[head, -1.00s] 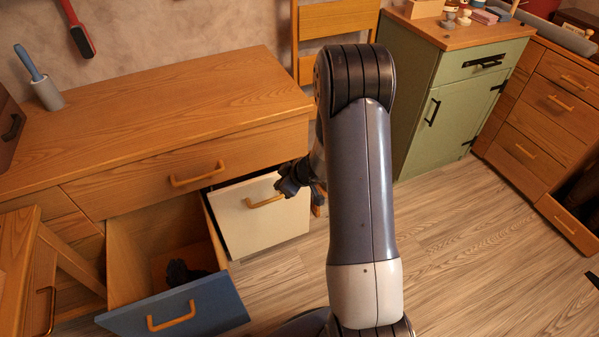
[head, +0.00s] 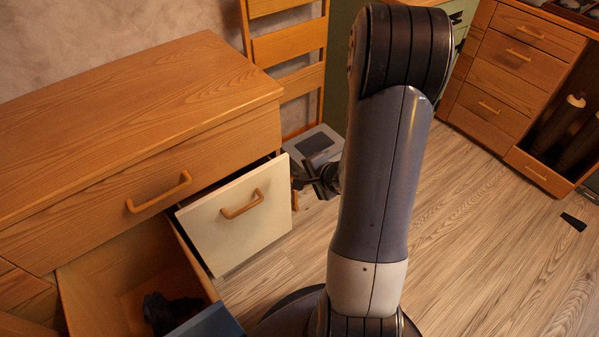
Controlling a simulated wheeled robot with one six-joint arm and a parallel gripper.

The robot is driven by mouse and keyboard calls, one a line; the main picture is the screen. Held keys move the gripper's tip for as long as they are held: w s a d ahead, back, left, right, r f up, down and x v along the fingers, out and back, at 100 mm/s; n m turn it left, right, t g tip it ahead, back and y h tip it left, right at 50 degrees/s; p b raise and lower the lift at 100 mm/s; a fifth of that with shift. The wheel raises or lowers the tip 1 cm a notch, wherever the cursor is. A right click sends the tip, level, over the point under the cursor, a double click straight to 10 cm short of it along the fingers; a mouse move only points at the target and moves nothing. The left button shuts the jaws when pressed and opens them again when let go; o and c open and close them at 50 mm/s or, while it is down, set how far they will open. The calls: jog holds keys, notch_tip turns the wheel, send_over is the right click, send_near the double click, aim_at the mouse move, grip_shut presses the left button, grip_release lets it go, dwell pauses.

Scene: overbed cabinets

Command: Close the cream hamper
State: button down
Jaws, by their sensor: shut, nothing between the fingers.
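The cream hamper (head: 240,228) is a cream front with a wooden bar handle (head: 242,204), low in the wooden cabinet. It stands partly out, with a dark gap along its top and left edges. My gripper (head: 300,183) is shut and empty, just right of the cream front's right edge and pointing left toward it. I cannot tell whether the fingertips touch that edge. My arm hides part of the gripper's wrist.
A blue-fronted drawer (head: 212,322) stands open at the lower left, with a dark item (head: 168,312) inside. A grey box-like object (head: 315,147) is behind my gripper near the wooden ladder-like rack (head: 287,45). The floor (head: 460,240) to the right is mostly clear.

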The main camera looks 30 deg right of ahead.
aim_at(277, 158)
jog(key=b+x, duration=0.1)
jog(key=x, duration=0.2)
jog(key=w+r+b+x, duration=0.1)
jog(key=b+x, duration=0.1)
jog(key=x, duration=0.2)
jog(key=r+b+x, duration=0.1)
jog(key=b+x, duration=0.1)
jog(key=x, duration=0.2)
jog(key=shift+w+a+f, duration=0.15)
jog(key=shift+w+a, duration=0.15)
jog(key=shift+w, duration=0.25)
jog(key=shift+w+p, duration=0.2)
jog(key=shift+p, duration=0.1)
jog(key=w+p, duration=0.2)
jog(key=w, duration=0.1)
jog(key=shift+a+r+p, duration=0.3)
jog(key=shift+p, duration=0.1)
jog(key=shift+w+a+f+p, duration=0.15)
jog(key=shift+w+p, duration=0.15)
jog(key=shift+w, duration=0.15)
